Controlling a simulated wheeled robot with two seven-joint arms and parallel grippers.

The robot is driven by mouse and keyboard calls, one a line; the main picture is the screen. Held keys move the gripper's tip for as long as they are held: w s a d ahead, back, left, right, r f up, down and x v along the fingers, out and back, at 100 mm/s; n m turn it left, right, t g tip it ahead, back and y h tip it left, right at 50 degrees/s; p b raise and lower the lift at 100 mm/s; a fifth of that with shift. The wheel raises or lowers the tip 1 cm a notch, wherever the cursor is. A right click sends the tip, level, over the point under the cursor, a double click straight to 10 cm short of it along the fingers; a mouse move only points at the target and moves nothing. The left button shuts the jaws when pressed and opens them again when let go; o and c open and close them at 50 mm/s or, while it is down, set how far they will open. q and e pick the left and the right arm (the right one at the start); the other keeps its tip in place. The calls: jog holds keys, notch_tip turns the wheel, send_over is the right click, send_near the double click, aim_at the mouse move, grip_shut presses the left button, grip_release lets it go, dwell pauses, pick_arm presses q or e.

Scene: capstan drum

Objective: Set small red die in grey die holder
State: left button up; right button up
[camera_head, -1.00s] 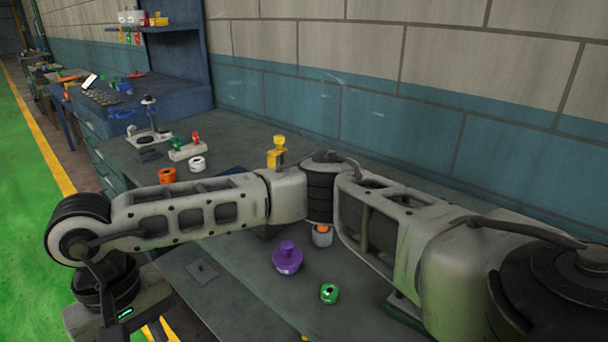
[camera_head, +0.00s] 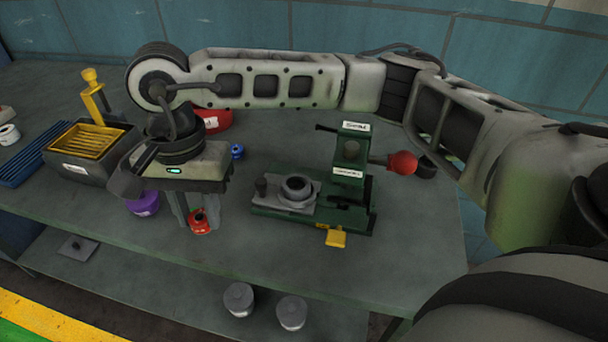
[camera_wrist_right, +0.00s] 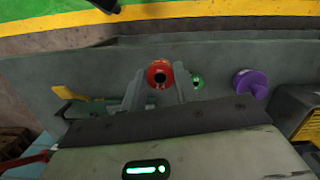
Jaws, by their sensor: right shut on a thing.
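My right gripper (camera_head: 188,209) points down over the bench and is shut on the small red die (camera_head: 200,223), which sits low between its fingers. In the right wrist view the red die (camera_wrist_right: 159,76) shows its dark centre hole between the two fingertips (camera_wrist_right: 159,90). The grey die holder (camera_head: 296,190), with a round ring and dark opening, sits on the left part of the green press (camera_head: 352,180). The gripper and die are left of it and apart from it. I cannot tell whether the die clears the bench. My left gripper is out of view.
A red lever knob (camera_head: 402,162) sticks out right of the press. A purple part (camera_head: 143,204), a small blue part (camera_head: 237,151) and a larger red thing (camera_head: 214,119) surround the gripper. A yellow-grated box (camera_head: 95,175) stands left. Front bench is clear.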

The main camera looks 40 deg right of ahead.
jog(key=r+m, duration=0.1)
jog(key=m, duration=0.3)
jog(key=d+r+m+t, duration=0.1)
jog(key=m, duration=0.3)
jog(key=r+m, duration=0.1)
jog(key=m, duration=0.3)
jog(key=shift+w+d+r+y, duration=0.15)
jog(key=shift+w+d+y, duration=0.1)
jog(key=shift+w+y, duration=0.05)
notch_tip(320, 180, up, 6)
jog(key=d+m+t+h+b, duration=0.1)
jog(key=d+m+h+b, duration=0.15)
jog(key=m, duration=2.05)
send_near(297, 185)
jog(key=shift+w+a+f+m, duration=0.2)
jog(key=shift+f+m, duration=0.1)
jog(key=shift+f, duration=0.1)
jog(key=shift+d+f, duration=0.4)
jog(key=shift+f, duration=0.05)
notch_tip(297, 185, down, 3)
jog(key=shift+d+r, duration=0.1)
jog(key=shift+d, duration=0.05)
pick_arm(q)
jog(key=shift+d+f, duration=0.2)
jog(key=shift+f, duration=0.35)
